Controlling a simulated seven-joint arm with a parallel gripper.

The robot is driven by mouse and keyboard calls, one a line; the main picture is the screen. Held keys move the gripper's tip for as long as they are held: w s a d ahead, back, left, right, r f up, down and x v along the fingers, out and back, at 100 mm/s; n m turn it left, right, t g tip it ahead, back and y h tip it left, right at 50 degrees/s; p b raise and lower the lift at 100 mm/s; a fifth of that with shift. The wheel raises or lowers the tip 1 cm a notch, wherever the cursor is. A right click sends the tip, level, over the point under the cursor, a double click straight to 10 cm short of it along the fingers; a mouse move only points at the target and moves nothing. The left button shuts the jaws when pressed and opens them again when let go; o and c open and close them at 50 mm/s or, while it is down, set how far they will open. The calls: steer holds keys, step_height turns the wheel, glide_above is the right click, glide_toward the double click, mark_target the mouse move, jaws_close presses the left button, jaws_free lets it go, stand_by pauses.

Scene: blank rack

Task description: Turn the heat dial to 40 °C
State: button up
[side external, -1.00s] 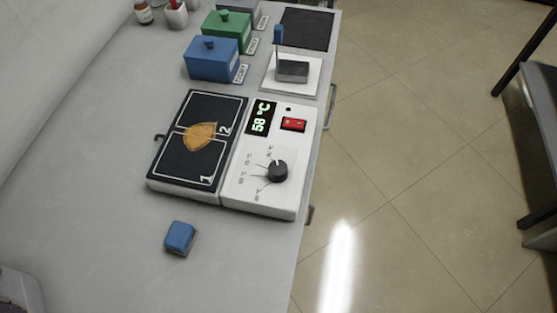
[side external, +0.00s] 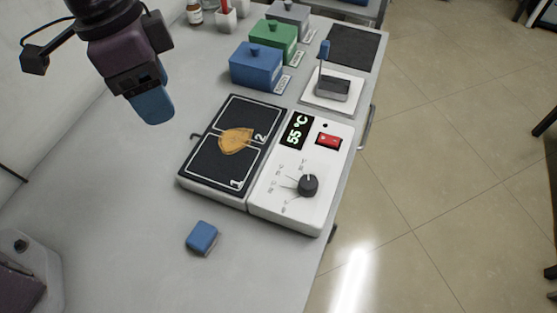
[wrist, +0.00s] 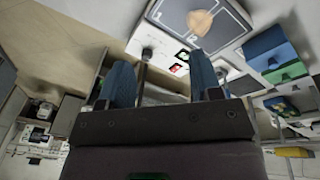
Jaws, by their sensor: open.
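The heat dial (side external: 308,185) is a black knob on a white control panel (side external: 285,212). Its white mark points towards the top of the picture; the scale labels are too small to read surely. My gripper (side external: 153,108) is at upper left in the side view, raised above the bench and well apart from the dial. In the wrist view, its two blue fingers (wrist: 162,78) are spread with nothing held between them.
A black two-zone plate (side external: 215,167) with an orange-brown piece (side external: 236,141) adjoins the panel. A red switch (side external: 328,141) sits above the dial. A blue block (side external: 202,237) lies in front. Blue (side external: 256,67) and green (side external: 273,40) lidded boxes stand behind. The bench's left side is clear.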

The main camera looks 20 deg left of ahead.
mark_target(309, 182)
steer(key=w+d+f+m+h, duration=0.1)
steer(key=w+d+f+m, duration=0.25)
steer(key=d, duration=0.35)
steer(key=w+d+f+m+h, duration=0.1)
steer(key=w+d+f+m, duration=0.1)
steer(key=d+m, duration=0.4)
steer(key=shift+n, duration=0.35)
steer(key=x, duration=0.9)
steer(key=d+x, duration=0.1)
steer(key=x, duration=0.3)
steer(key=shift+d+f, duration=0.1)
steer(key=shift+d, duration=0.05)
steer(key=c, duration=0.9)
